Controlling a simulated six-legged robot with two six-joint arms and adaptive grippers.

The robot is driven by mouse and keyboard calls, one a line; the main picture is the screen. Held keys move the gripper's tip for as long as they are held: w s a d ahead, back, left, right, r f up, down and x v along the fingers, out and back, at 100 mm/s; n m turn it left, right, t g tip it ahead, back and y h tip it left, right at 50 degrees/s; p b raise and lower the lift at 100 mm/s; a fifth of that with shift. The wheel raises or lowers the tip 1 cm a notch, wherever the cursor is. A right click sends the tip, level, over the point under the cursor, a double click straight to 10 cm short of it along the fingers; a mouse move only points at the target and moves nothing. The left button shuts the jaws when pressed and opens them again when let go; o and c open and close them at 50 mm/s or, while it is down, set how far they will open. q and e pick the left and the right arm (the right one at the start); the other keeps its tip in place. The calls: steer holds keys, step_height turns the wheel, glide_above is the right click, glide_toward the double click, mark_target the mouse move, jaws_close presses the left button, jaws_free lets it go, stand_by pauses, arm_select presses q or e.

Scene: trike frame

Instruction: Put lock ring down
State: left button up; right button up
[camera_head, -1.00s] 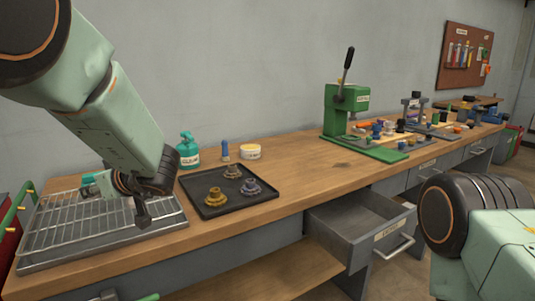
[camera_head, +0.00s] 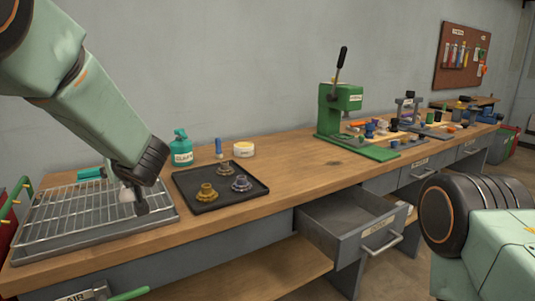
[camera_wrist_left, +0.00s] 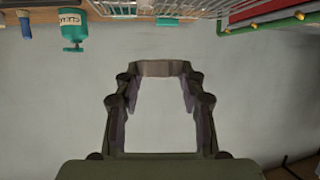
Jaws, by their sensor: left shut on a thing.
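My left gripper (camera_head: 138,203) is over the right part of the wire rack (camera_head: 75,216), pointing down. In the left wrist view its fingers (camera_wrist_left: 160,78) are shut on a thin grey-brown band, the lock ring (camera_wrist_left: 160,68), held across the fingertips. In the head view the ring cannot be told from the dark fingers, and I cannot tell whether it touches the rack. My right arm shows at the lower right, but its gripper is out of view.
A black tray (camera_head: 188,205) with three flanged parts sits right of the rack. Behind it stand a teal cleaner bottle (camera_head: 182,150), a blue-capped tube (camera_head: 218,148) and a round tin (camera_head: 243,150). A green press (camera_head: 340,110) stands farther right. A drawer (camera_head: 350,225) hangs open below the bench.

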arm_select(q)
steer(key=s+d+f+m+t+h, duration=0.1)
steer(key=d+f+m+t+h, duration=0.3)
steer(key=d+f+m+h, duration=0.45)
steer(key=s+d+f+m+g+h, duration=0.2)
steer(key=s+f+m+h, duration=0.1)
steer(key=s, duration=0.4)
steer(key=s+d+f+m+g+h, duration=0.2)
steer(key=s+f+m+h, duration=0.1)
steer(key=s, duration=0.4)
steer(key=s+d+f+m+g+h, duration=0.1)
steer(key=s+d+f+m+h, duration=0.1)
steer(key=s+m+h, duration=0.3)
steer(key=s+f, duration=0.1)
steer(key=s, duration=0.1)
steer(key=shift+s+d+f+g+h, duration=0.2)
steer(key=shift+s+d+g+h, duration=0.1)
steer(key=shift+d+g+h, duration=0.1)
steer(key=shift+s+a, duration=0.1)
steer(key=shift+a, duration=0.15)
